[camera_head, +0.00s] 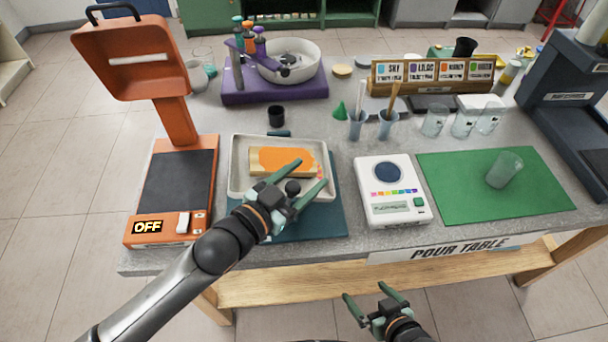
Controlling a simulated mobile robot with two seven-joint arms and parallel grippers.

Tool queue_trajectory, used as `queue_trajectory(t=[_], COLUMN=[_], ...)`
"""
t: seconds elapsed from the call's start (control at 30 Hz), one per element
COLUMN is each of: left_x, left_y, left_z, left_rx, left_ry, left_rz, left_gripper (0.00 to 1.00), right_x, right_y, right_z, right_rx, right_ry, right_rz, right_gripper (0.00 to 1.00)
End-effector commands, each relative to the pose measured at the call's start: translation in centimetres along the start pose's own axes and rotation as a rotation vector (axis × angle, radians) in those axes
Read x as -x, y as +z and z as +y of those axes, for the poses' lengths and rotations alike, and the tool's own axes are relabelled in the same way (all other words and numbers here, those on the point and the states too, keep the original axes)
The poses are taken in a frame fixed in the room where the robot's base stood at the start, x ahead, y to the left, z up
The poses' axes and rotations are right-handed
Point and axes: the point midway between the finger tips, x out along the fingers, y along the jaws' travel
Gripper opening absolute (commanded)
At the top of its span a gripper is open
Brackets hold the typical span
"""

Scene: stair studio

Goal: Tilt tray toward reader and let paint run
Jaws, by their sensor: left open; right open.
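A pale tray (237,168) lies on a dark teal mat (333,222) near the table's front edge and looks level. A block (268,162) with orange paint on top lies in it. My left gripper (307,176) is open over the tray's front right part, hiding that corner; I cannot tell whether it touches the rim. A white device (392,207) with a dark round window and a row of colour swatches, possibly the reader, stands right of the tray. My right gripper (367,294) is open and empty, below and in front of the table.
An orange stand (172,140) marked OFF rises left of the tray. A purple base with a white bowl (300,55) stands behind. Cups with sticks (358,125) stand behind the white device. A clear cup (504,169) stands on the green mat (450,195).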

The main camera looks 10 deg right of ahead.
Motion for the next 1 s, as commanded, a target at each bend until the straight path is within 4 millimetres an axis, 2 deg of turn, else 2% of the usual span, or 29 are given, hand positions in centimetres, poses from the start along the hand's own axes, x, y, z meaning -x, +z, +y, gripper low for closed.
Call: queue_trajectory(t=[0.17, 0.27, 0.37, 0.7, 0.83, 1.0], left_x=[0.2, 1.1, 2.6, 9.8, 11.4, 12.4], left_y=[0.0, 0.1, 0.1, 0.2, 0.2, 0.1], left_z=[0.0, 0.0, 0.0, 0.1, 0.0, 0.0], left_rx=[0.000, 0.001, 0.000, 0.000, 0.000, 0.000], left_ry=[-0.001, -0.001, 0.001, 0.001, 0.000, 0.001], left_rz=[0.000, 0.000, -0.002, -0.004, -0.002, -0.001], left_gripper=[0.66, 0.66, 0.66, 0.66, 0.66, 0.66], right_x=[0.0, -0.1, -0.2, -0.7, -0.8, -0.8], right_y=[0.0, 0.1, 0.2, 0.8, 0.9, 1.0], right_z=[0.0, 0.0, 0.0, 0.1, 0.1, 0.1], right_rx=[0.000, 0.000, 0.000, 0.000, 0.000, 0.000], right_ry=[0.000, 0.000, 0.000, 0.000, 0.000, 0.000], right_rz=[0.000, 0.000, 0.000, 0.000, 0.000, 0.000], right_gripper=[1.00, 1.00, 1.00, 1.00, 1.00, 1.00])
